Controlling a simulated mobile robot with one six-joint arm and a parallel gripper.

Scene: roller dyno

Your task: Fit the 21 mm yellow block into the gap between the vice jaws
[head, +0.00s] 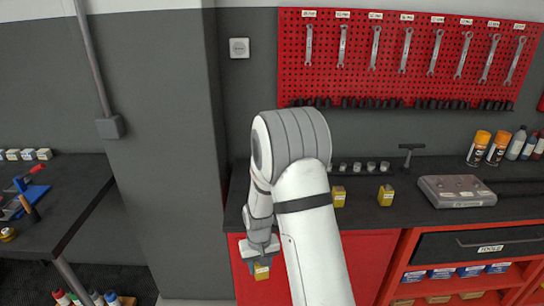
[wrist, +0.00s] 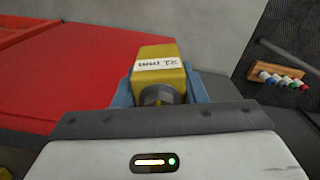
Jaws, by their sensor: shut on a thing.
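My gripper (head: 261,256) hangs in front of the left end of the dark workbench and is shut on a yellow block (head: 261,272). In the wrist view the yellow block (wrist: 159,52) sits between the blue fingers, with a white label whose print I cannot read surely. Two other yellow blocks stand on the workbench, one right beside my arm (head: 339,196) and one further right (head: 386,196).
The dark workbench (head: 420,167) carries a grey box (head: 457,191) and several bottles and cans. A second bench at the left (head: 75,187) holds small blocks and tools. A grey pillar (head: 165,150) stands between the benches. A red pegboard (head: 400,60) with wrenches hangs behind.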

